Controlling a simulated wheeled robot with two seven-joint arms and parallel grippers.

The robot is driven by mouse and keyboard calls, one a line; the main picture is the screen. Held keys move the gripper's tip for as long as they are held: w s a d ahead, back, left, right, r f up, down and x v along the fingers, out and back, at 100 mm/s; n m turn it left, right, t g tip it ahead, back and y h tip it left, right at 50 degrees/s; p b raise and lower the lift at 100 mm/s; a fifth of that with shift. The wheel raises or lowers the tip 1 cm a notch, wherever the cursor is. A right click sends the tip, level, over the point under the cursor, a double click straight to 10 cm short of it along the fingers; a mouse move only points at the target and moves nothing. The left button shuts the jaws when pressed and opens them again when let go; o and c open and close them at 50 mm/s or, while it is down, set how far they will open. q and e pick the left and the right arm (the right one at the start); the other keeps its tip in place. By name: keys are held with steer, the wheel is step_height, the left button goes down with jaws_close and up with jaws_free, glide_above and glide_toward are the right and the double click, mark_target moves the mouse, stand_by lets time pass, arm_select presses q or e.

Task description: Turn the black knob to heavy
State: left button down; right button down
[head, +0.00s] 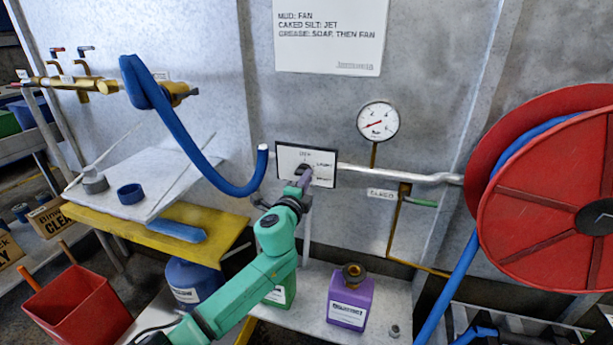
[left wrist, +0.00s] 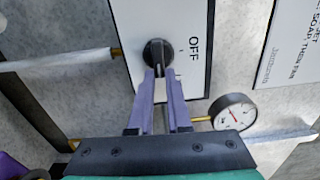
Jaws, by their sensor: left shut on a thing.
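The black knob (head: 303,168) sits on a white panel (head: 322,158) with a dark border on the grey wall. In the left wrist view the round black knob (left wrist: 157,50) shows beside the printed word OFF. The panel's other labels are too small or hidden to read surely. My left gripper (head: 302,182) reaches up to the panel from below. In the left wrist view its purple fingers (left wrist: 159,86) are shut on the knob's lower part. The fingers hide part of the knob, and I cannot tell where it points. My right gripper is not in view.
A pressure gauge (head: 378,121) and pipe (head: 400,174) are right of the panel. A blue hose (head: 190,140) hangs at its left. A red hose reel (head: 545,195) stands at the right. A purple jug (head: 349,297) is below, and a yellow-edged shelf (head: 150,235) is at lower left.

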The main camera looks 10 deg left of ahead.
arm_select(q)
steer(key=m, duration=0.2)
steer(key=f+m+p, duration=0.1)
steer(key=m, duration=0.2)
steer(key=shift+a+m, duration=0.15)
steer(key=shift+m, duration=0.15)
steer(key=shift+f, duration=0.1)
stand_by(0.3)
steer(key=c, duration=0.9)
jaws_free()
steer(key=shift+o, duration=0.2)
steer(key=s+a, duration=0.1)
steer(key=s, duration=1.3)
steer(key=shift+s, duration=0.3)
